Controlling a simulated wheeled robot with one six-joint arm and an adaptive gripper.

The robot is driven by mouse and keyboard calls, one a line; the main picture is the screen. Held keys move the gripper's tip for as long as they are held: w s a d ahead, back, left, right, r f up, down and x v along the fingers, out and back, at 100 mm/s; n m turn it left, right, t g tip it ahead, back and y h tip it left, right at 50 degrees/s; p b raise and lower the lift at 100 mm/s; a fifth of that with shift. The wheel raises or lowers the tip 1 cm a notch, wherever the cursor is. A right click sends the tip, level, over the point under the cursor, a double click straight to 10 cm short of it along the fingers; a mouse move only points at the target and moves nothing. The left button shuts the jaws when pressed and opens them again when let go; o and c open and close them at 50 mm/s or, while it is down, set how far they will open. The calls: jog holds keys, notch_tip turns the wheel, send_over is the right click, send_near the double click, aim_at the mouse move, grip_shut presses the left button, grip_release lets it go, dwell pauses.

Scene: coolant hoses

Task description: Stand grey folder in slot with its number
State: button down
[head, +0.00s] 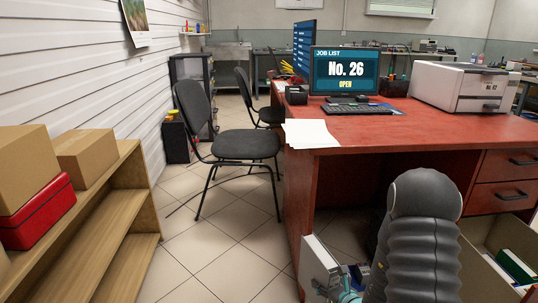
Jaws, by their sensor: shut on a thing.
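A light grey folder (319,264) stands near upright at the bottom centre, in front of the desk's side. My gripper (346,296), with teal parts showing, is at the folder's lower right edge and shut on it. My dark grey arm covers much of this area, and the picture's lower edge cuts off the gripper. I cannot read any number on the folder. No numbered slot can be made out. The monitor (346,72) on the desk reads "JOB LIST", "No. 26" and "OPEN".
The red desk (420,128) fills the right side, with a printer (464,87) and papers (309,133) on top. A chair (245,145) and wooden shelf (100,240) flank open tiled floor (215,235).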

aim_at(320, 254)
jog(key=shift+m+t+h, duration=0.3)
jog(key=shift+m+h, duration=0.3)
jog(key=r, duration=0.2)
jog(key=w+r, duration=0.1)
jog(key=r, duration=0.3)
jog(key=shift+w+d, duration=0.15)
jog(key=shift+w, duration=0.15)
jog(key=r, duration=0.2)
jog(key=a+r, duration=0.1)
jog(key=r, duration=0.1)
jog(key=w+r, duration=0.1)
jog(key=r, duration=0.2)
jog(key=shift+a+r, duration=0.1)
jog(key=shift+a, duration=0.3)
jog(key=shift+a+r, duration=0.15)
jog(key=shift+a, duration=0.05)
